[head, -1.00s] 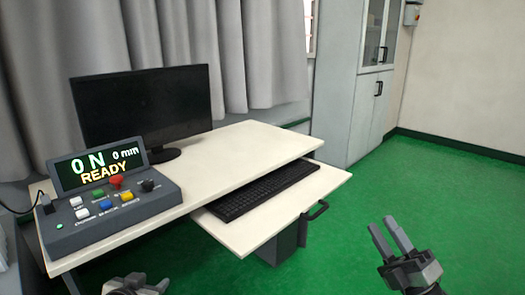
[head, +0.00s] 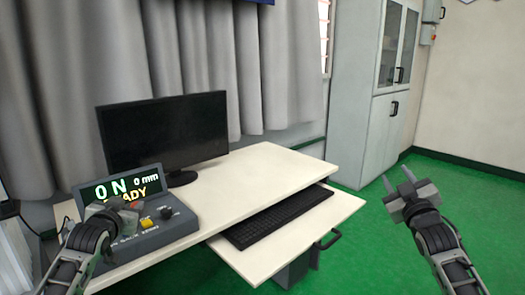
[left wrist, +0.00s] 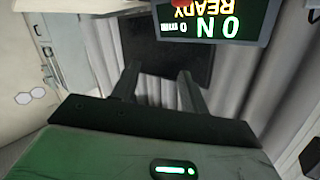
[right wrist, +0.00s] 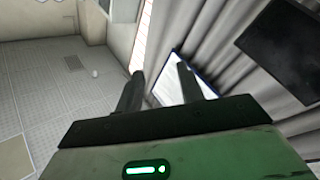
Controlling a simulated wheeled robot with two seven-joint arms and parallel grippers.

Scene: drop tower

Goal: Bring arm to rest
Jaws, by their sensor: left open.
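My left gripper (head: 122,210) is in front of the control box in the head view and hides part of its buttons and display. In the left wrist view its two fingers (left wrist: 158,78) stand apart with nothing between them. My right gripper (head: 398,178) is raised over the green floor, to the right of the desk, pointing up and away. In the right wrist view its fingers (right wrist: 158,78) are apart and empty. I cannot tell from the pictures whether the left gripper touches the box.
The control box (head: 178,226) reads 0 N, 0 mm and READY. A monitor (head: 165,130) stands on the white desk (head: 265,165). A keyboard (head: 278,217) lies on the pulled-out tray (head: 260,265). A grey cabinet (head: 350,125) stands behind. Floor right of the desk is free.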

